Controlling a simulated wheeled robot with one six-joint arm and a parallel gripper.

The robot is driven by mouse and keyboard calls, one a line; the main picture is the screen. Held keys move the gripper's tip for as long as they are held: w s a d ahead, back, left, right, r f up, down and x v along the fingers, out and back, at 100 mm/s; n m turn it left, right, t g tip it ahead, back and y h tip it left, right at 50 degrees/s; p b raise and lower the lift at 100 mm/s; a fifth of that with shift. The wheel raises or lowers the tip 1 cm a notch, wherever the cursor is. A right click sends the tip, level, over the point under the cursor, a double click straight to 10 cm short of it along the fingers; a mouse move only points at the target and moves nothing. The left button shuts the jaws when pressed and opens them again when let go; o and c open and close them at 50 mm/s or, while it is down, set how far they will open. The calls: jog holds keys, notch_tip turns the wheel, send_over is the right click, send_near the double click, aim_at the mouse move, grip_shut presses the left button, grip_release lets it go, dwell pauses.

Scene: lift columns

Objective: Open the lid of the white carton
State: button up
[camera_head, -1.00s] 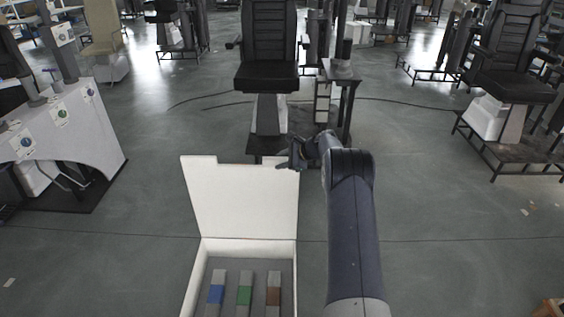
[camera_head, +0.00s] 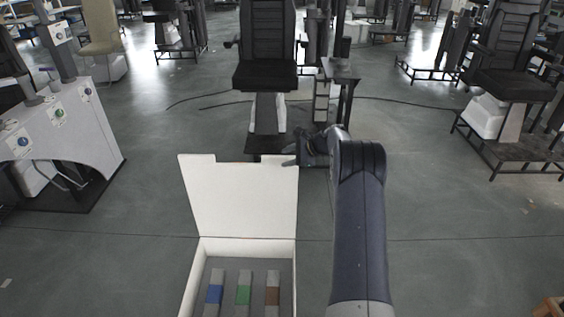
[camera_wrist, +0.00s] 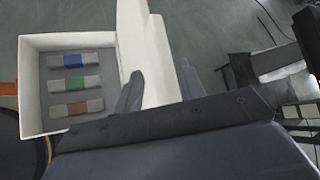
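The white carton (camera_head: 192,285) stands at the bottom of the head view with its lid (camera_head: 243,202) raised, roughly upright at the far side. In the wrist view the carton's wall (camera_wrist: 28,88) and the open lid (camera_wrist: 158,60) also show. Inside on a grey insert lie three grey bars with a blue, a green and a brown band. My gripper (camera_head: 291,156) is beside the upper right corner of the lid, with a finger at its top edge. In the wrist view one dark finger (camera_wrist: 133,92) lies in front of the lid. The finger gap is hidden.
A black chair (camera_head: 266,75) and a small stand (camera_head: 340,72) are beyond the lid. A white console (camera_head: 62,135) is at the left, and another chair (camera_head: 510,85) at the right. Grey floor is clear on both sides of the carton.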

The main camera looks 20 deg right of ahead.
aim_at(279, 160)
jog(key=b+v, duration=0.1)
jog(key=v, duration=0.5)
jog(key=shift+s+d+r, duration=0.15)
jog(key=shift+s+d, duration=0.05)
jog(key=shift+s, duration=0.05)
jog(key=p+x, duration=0.2)
jog(key=x, duration=0.8)
jog(key=shift+w+a+p, duration=0.2)
jog(key=shift+p, duration=0.1)
jog(key=shift+s+a, duration=0.1)
